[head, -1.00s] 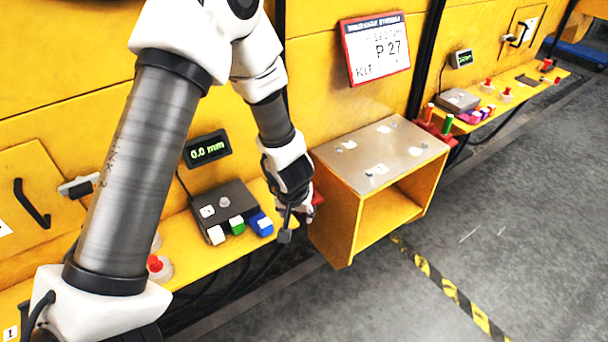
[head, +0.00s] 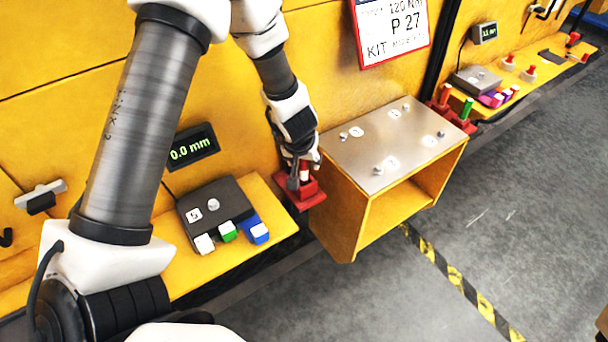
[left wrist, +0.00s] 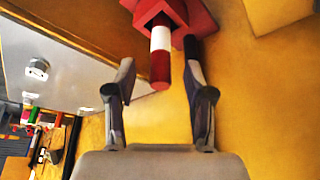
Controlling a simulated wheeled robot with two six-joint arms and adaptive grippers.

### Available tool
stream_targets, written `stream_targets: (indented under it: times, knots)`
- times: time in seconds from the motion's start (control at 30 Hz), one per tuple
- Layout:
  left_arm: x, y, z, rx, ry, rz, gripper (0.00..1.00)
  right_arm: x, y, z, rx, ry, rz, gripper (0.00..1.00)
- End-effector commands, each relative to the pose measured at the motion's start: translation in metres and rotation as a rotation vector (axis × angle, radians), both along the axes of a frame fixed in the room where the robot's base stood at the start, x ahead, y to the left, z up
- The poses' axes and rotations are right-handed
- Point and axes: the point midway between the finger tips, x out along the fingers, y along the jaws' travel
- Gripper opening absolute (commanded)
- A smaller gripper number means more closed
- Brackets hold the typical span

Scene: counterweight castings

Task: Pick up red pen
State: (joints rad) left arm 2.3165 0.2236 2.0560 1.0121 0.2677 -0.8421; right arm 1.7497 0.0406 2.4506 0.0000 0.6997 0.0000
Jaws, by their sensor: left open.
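The red pen (left wrist: 160,73) has a white band and stands in a red holder (left wrist: 205,14) in the left wrist view. Its near end points toward my left gripper (left wrist: 158,62), whose open fingers lie on either side of it with gaps. In the head view my left gripper (head: 300,172) is at the red holder (head: 311,196), by the left side of the yellow box. The pen is mostly hidden there behind the fingers. My right gripper is not in view.
A yellow box with a grey metal top (head: 385,140) stands right beside the holder. A dark device with white, green and blue blocks (head: 215,205) sits on the yellow shelf to the left. Another red holder with red and green pens (head: 467,108) is farther right.

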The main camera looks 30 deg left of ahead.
Motion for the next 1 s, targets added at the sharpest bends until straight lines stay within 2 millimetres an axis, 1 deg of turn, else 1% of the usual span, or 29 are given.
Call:
stream_targets:
  times: [0.03, 0.1, 0.3, 0.33, 0.37, 0.4, 0.47, 0.77, 0.83, 0.93, 1.0]
  knots:
    - [0.003, 0.001, -0.011, 0.0, 0.0, 0.0, 0.53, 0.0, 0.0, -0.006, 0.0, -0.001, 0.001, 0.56]
    - [0.005, 0.002, -0.016, 0.0, 0.001, 0.0, 0.53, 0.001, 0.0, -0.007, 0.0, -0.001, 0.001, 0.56]
    - [0.006, 0.002, -0.015, 0.0, 0.0, -0.001, 0.53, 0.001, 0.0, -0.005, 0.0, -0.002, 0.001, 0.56]
    - [0.006, 0.002, -0.015, 0.0, 0.0, -0.001, 0.46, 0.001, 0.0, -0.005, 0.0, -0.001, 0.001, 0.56]
    - [0.006, 0.002, -0.015, 0.0, 0.0, -0.001, 0.35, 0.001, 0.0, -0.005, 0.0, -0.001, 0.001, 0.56]
    - [0.006, 0.002, -0.015, 0.0, 0.0, -0.001, 0.21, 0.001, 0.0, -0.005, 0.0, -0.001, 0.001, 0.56]
    - [0.006, 0.002, -0.015, 0.0, 0.0, -0.001, 0.0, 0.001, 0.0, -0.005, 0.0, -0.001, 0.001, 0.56]
    - [0.005, 0.002, -0.016, 0.0, 0.001, -0.001, 0.0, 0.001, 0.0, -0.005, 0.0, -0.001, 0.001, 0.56]
    - [0.005, 0.002, -0.012, 0.0, 0.001, 0.0, 0.0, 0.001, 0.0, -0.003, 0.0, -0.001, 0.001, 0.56]
    - [0.006, 0.002, 0.004, 0.0, 0.0, 0.0, 0.0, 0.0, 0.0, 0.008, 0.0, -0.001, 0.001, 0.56]
    - [0.006, 0.002, 0.021, -0.001, -0.001, 0.001, 0.0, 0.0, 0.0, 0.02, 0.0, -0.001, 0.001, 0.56]
